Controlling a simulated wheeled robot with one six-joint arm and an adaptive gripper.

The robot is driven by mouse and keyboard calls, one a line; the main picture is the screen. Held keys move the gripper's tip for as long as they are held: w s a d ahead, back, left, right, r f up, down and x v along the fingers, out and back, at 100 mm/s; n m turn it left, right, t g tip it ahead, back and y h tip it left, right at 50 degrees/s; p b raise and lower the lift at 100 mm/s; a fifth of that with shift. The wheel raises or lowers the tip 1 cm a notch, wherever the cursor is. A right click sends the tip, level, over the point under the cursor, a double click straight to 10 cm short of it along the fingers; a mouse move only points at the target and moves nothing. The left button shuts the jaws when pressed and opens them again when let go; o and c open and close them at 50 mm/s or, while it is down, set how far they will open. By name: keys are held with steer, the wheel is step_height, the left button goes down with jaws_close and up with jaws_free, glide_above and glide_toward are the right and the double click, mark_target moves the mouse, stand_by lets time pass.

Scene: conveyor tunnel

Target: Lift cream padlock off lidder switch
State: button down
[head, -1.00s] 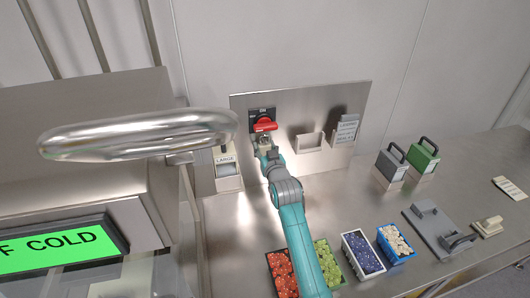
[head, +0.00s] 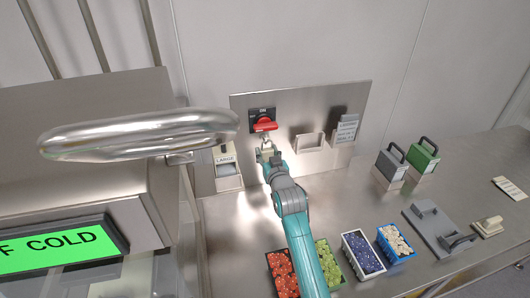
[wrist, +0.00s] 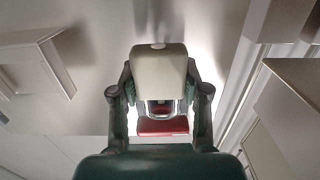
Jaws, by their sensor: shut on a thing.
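The red rotary switch (head: 264,122) sits on a dark plate on the upright steel panel, its red handle lying roughly level. My gripper (head: 266,155) is just below it in the head view. In the wrist view my gripper is shut on the cream padlock (wrist: 159,72), with a finger on either side of its body. The padlock's metal shackle (wrist: 160,107) shows near the red handle (wrist: 162,126). In the head view the padlock (head: 265,146) is small, between gripper and switch. I cannot tell surely whether the shackle is clear of the handle.
An empty steel holder (head: 309,141) and a card pocket (head: 346,130) are on the panel's right. A dispenser marked LARGE (head: 228,170) stands left of my arm. Grey (head: 391,163) and green (head: 424,155) handled blocks and several berry punnets (head: 362,252) stand on the counter.

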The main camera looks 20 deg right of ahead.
mark_target(268, 155)
steer(key=shift+s, duration=1.7)
